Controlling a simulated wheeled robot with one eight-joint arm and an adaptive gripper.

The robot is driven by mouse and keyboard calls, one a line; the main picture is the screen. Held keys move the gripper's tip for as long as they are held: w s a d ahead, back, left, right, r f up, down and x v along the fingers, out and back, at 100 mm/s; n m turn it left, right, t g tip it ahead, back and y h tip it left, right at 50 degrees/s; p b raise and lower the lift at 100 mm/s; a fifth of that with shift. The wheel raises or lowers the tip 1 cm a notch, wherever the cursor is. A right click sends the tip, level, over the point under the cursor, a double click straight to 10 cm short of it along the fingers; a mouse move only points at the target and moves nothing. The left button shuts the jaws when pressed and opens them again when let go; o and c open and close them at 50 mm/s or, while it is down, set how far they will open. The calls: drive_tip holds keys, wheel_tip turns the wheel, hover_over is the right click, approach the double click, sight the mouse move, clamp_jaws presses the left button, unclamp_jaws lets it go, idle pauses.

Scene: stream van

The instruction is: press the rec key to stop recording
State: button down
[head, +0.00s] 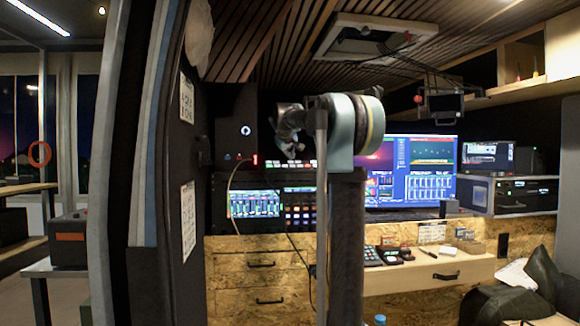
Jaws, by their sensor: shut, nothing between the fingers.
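I cannot make out which key is the rec key; its label is too small to read. Small lit keys show in a row (278,164) on the dark rack at centre left. Below it is a panel of orange and blue lit buttons (300,207), partly hidden by my arm. A red light (255,159) glows at the left end of the row. My gripper (293,150) seems to be the dark and silvery end left of my arm's pale teal joint, in front of the rack. It looks shut and empty. Its fingertips are hard to separate.
A display with level bars (254,204) sits left of the buttons. A large monitor (420,165) stands right of my arm. A wooden desk (450,270) carries small devices. A dark chair (535,290) fills the lower right. The van's door edge (115,200) stands at left.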

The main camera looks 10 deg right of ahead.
drive_tip(key=shift+s+r, duration=0.15)
drive_tip(key=shift+r, duration=0.3)
drive_tip(key=r, duration=0.2)
drive_tip(key=s+r, duration=0.1)
drive_tip(key=r, duration=0.1)
drive_tip(key=shift+s+r, duration=0.1)
drive_tip(key=shift+r, duration=0.3)
idle(0.8)
drive_tip(key=s+f+m+g+y, duration=0.3)
drive_tip(key=s+f+g, duration=0.6)
drive_tip(key=s+f, duration=4.6)
drive_tip(key=shift+s+d+f+m, duration=0.15)
drive_tip(key=shift+s+d+m, duration=0.35)
drive_tip(key=shift+m, duration=0.4)
